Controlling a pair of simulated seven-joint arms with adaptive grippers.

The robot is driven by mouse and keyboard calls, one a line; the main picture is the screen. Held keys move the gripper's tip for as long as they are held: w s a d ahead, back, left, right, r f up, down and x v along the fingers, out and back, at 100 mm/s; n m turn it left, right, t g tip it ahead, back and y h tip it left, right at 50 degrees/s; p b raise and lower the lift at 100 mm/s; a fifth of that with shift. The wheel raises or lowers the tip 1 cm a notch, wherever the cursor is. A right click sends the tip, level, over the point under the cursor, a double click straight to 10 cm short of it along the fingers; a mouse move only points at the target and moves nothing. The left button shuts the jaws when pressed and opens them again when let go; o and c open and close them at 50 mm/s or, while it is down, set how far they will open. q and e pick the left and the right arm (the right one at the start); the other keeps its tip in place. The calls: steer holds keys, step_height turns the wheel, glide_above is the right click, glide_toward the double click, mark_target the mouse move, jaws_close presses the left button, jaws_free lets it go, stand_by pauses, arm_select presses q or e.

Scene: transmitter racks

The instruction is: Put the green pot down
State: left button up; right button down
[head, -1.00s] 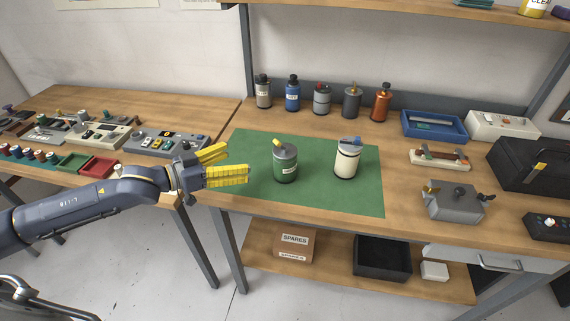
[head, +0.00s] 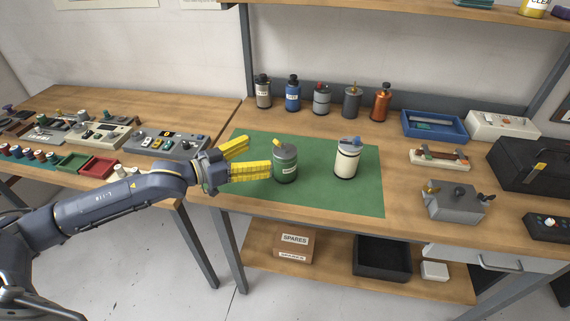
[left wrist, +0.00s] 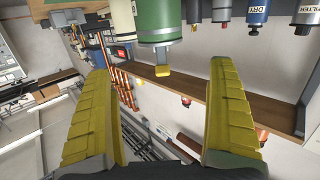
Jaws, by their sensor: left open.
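The green pot (head: 285,166) has a grey top band and a yellow knob. It stands upright on the green mat (head: 330,203). My left gripper (head: 258,157) is open and empty, just left of the pot, with its yellow fingers pointing right at it. In the left wrist view the picture is inverted, and the green pot (left wrist: 155,27) hangs at the top, beyond and between the two spread fingers of the left gripper (left wrist: 151,70). The right gripper is not in view.
A cream canister (head: 346,162) stands on the mat right of the pot. Several small bottles line the back of the bench. A grey metal box (head: 452,203) and a blue tray (head: 434,125) are to the right. The mat's front part is clear.

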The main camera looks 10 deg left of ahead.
mark_target(285, 146)
arm_select(q)
steer(key=shift+x, duration=4.85)
steer(key=shift+f, duration=0.1)
steer(key=c, duration=1.5)
steer(key=shift+c, duration=0.7)
